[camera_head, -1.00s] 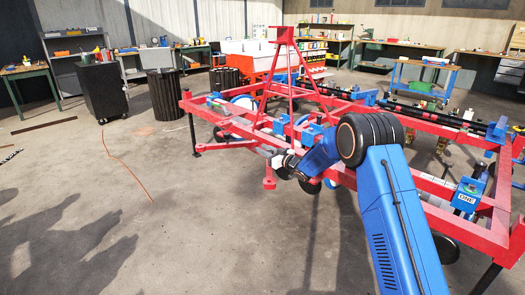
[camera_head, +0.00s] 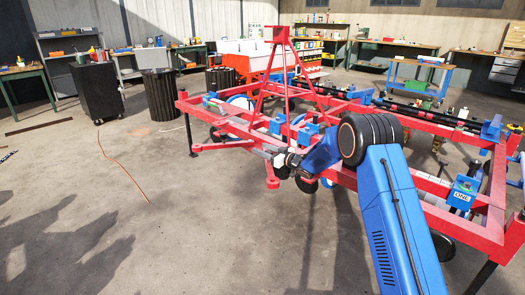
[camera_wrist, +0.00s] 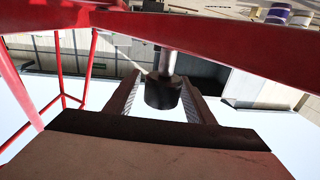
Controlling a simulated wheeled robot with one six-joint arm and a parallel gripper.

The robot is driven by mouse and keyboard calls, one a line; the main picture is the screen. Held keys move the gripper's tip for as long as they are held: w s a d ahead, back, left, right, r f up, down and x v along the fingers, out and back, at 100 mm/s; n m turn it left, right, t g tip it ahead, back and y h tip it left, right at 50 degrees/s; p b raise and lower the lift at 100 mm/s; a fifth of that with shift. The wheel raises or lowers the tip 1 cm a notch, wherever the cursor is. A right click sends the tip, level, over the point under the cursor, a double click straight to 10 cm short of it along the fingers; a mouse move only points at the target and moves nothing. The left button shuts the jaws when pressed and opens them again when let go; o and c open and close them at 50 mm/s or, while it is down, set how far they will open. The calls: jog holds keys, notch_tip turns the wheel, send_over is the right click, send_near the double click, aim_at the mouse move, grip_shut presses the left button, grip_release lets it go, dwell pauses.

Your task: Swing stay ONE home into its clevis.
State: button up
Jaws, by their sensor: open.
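A blue block labelled ONE (camera_head: 463,194) sits on the red frame (camera_head: 425,210) at right. I cannot tell which part is the stay or where its clevis is. My gripper (camera_head: 265,152) is at the left end of my arm, by the near red beam, small in the head view. In the wrist view my gripper (camera_wrist: 160,80) is open, with its two dark fingers spread. A black cylinder on a grey rod (camera_wrist: 161,92) shows between them, and I see a gap at its sides. Its contact with the fingers is unclear.
A red beam (camera_wrist: 225,42) crosses close in the wrist view. A red tripod mast (camera_head: 278,65) rises from the frame. Long black bars (camera_head: 415,112) lie along its far side. An orange cable (camera_head: 120,170) lies on the floor. The floor at left is mostly clear.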

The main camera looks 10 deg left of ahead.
jog(key=v, duration=1.7)
jog(key=shift+d, duration=0.2)
